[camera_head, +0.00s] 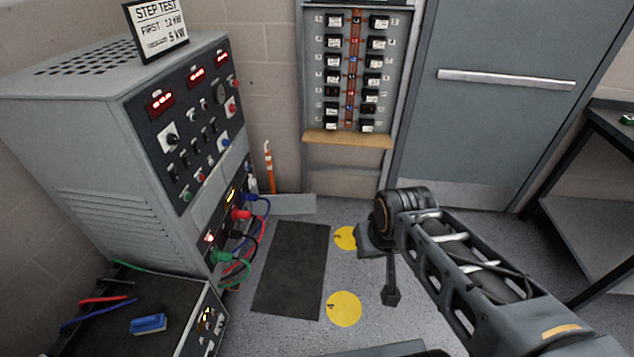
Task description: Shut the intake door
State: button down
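A flat grey panel (288,204) sticks out to the right from behind the lower front of the grey test cabinet (75,150). It looks like an open door seen from above, and may be the intake door; no label on it is readable. Its hinge side is hidden by the cabinet and cables. My gripper (390,285) hangs low over the floor, to the right of and nearer than this panel, apart from it. My wrist and arm hide part of the gripper, and its finger gap is not clear. I see nothing held in it.
Coloured cables (240,245) loop from the cabinet's lower front. A dark mat (292,268) and yellow floor discs (343,309) lie on the floor between. A breaker panel (350,75) and a closed grey door with a push bar (500,80) stand behind. A dark table (600,190) is right.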

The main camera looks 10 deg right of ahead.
aim_at(296, 203)
jog(key=z, duration=0.5)
jog(key=i, duration=2.05)
jog(key=u, duration=1.45)
jog(key=i, duration=0.6)
jog(key=u, duration=0.6)
